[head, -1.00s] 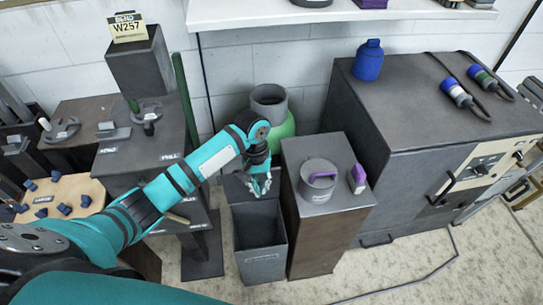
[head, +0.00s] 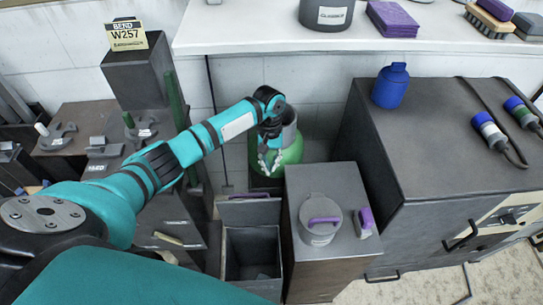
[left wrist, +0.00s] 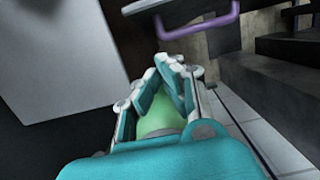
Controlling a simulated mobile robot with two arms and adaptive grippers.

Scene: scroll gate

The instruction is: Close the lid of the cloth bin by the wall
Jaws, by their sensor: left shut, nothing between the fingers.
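The grey cloth bin (head: 254,262) stands on the floor between the dark cabinets, its mouth open. Its grey lid (head: 249,213) stands raised at the bin's back edge, with a purple handle (head: 249,196) along the lid's top. In the left wrist view the purple handle (left wrist: 205,38) shows at the top, beyond the fingers. My left gripper (head: 269,168) is shut and empty, above and beyond the lid, in front of a green cylinder. Its closed fingers also show in the left wrist view (left wrist: 174,66), apart from the handle. My right gripper is not in view.
The green cylinder (head: 291,152) stands by the wall behind the bin. A dark cabinet (head: 322,180) with a lidded grey pot (head: 321,225) stands close at the bin's right. Another dark cabinet (head: 170,210) is at its left. A white shelf (head: 270,35) overhangs the back.

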